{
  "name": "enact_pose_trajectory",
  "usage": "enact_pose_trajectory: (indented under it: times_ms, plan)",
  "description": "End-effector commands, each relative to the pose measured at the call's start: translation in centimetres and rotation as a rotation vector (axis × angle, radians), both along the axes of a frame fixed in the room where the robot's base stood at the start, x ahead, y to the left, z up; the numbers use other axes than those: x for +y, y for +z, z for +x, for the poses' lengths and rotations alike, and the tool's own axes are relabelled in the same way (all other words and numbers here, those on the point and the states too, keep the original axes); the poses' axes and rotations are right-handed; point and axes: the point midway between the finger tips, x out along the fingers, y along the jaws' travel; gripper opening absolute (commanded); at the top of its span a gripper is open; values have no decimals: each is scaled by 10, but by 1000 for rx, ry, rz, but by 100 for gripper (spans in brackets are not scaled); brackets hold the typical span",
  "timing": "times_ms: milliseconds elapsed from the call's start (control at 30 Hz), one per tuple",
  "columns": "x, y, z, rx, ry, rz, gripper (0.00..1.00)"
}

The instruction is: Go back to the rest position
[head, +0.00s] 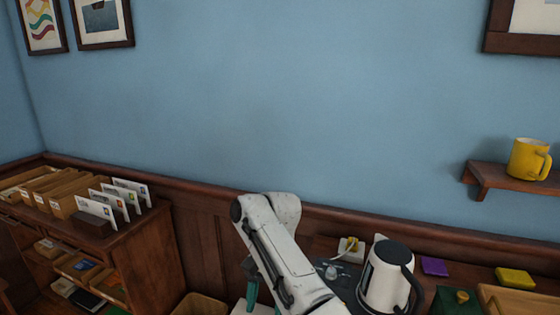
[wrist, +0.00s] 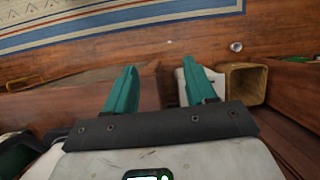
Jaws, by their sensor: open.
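My gripper (wrist: 159,66) is open, its two teal fingers apart with nothing between them in the wrist view. It points down past wood surfaces toward the floor. In the head view my white arm reaches up from the bottom centre and bends over. Only a little teal of the gripper (head: 251,288) shows there, left of the arm's lower part. The fingertips are hidden in that view. The task names no object.
A white and black kettle (head: 388,276) stands close right of my arm. A bookcase with letters (head: 115,238) is at left. A yellow mug (head: 528,158) sits on a wall shelf (head: 500,178). In the wrist view a tan bin (wrist: 245,83) is beside the right finger; a blue rug (wrist: 110,25) lies beyond.

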Motion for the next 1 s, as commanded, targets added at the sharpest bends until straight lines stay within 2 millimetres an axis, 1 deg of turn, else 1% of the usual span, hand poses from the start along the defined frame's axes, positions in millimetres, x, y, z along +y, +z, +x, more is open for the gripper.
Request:
enact_pose_trajectory:
  times_ms: [267, 367, 467, 567, 600, 700, 800, 867, 967, 1000]
  plan:
    - [-13, -42, -13, -30, 49, 34, 55]
    - [-20, -62, -21, -49, 72, 51, 55]
    - [-32, -87, -33, -72, 95, 72, 55]
    - [-48, -116, -52, -106, 125, 97, 55]
    - [-56, -128, -60, -123, 134, 107, 55]
    - [-77, -153, -84, -166, 156, 124, 55]
    - [-100, -174, -110, -210, 173, 133, 55]
    - [-115, -185, -128, -236, 182, 135, 55]
    - [-141, -198, -159, -279, 192, 129, 55]
    - [-152, -203, -173, -296, 196, 123, 55]
